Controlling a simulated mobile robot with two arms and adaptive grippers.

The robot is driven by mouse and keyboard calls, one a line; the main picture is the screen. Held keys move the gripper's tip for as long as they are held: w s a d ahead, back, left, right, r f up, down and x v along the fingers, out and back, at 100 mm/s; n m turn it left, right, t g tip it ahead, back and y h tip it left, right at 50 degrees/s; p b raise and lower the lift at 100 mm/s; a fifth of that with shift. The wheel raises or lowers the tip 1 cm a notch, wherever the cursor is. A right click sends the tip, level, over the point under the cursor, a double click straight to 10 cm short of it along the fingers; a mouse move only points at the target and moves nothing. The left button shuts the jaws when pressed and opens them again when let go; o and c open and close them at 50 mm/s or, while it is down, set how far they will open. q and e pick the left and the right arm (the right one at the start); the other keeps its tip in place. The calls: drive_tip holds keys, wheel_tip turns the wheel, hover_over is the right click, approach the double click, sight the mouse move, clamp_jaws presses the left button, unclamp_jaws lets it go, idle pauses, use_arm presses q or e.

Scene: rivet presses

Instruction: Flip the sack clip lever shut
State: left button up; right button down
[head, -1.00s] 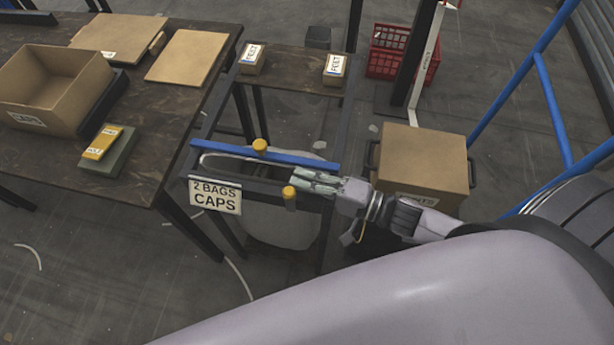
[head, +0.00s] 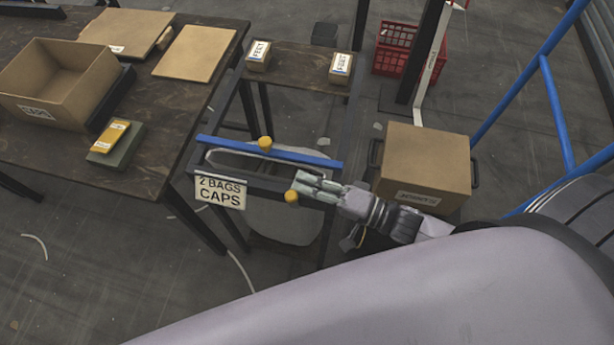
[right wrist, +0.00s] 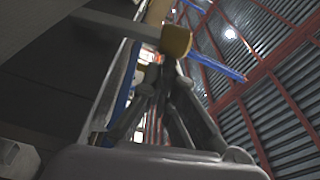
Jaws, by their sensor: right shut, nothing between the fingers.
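The sack clip is on the dark frame of a stand, with a blue bar (head: 225,145) along its far side. One yellow knob (head: 265,143) is at the blue bar and another yellow knob (head: 291,196) is on the near side. I cannot tell which knob belongs to the lever. A pale sack (head: 285,228) hangs below, partly hidden. My right gripper (head: 302,184) is shut and empty, its fingertips just above and beside the near knob; contact is unclear. In the right wrist view a yellow knob (right wrist: 177,40) shows just beyond the fingertips (right wrist: 165,75). My left gripper is out of view.
A sign reading "2 BAGS CAPS" (head: 220,191) hangs at the stand's front left. A closed carton (head: 425,160) stands right of the gripper. The workbench (head: 150,155) with an open box (head: 60,80) is at left. Two small labelled boxes sit on the stand's back shelf.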

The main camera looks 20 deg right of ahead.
sight(295, 202)
drive_tip(key=s+n, duration=0.1)
drive_tip(key=n, duration=0.1)
drive_tip(key=s+a+n, duration=0.1)
drive_tip(key=s+a+n+y+p, duration=0.1)
drive_tip(key=n, duration=0.1)
drive_tip(key=shift+s+a+n, duration=0.25)
drive_tip(key=shift+s+n, duration=0.05)
drive_tip(key=shift+s+a+f+n+g+y+b, duration=0.2)
drive_tip(key=shift+s+a+f+n, duration=0.35)
drive_tip(key=shift+n, duration=0.5)
drive_tip(key=shift+s+a+f+n+y+b, duration=0.1)
drive_tip(key=shift+s+a+f+n+y, duration=0.25)
drive_tip(key=shift+s+n, duration=0.5)
drive_tip(key=shift+s+a+f+n+g+y+b, duration=0.15)
drive_tip(key=shift+s+a+f+n, duration=0.25)
drive_tip(key=shift+n, duration=0.8)
drive_tip(key=shift+f, duration=0.15)
drive_tip(key=shift+d, duration=0.1)
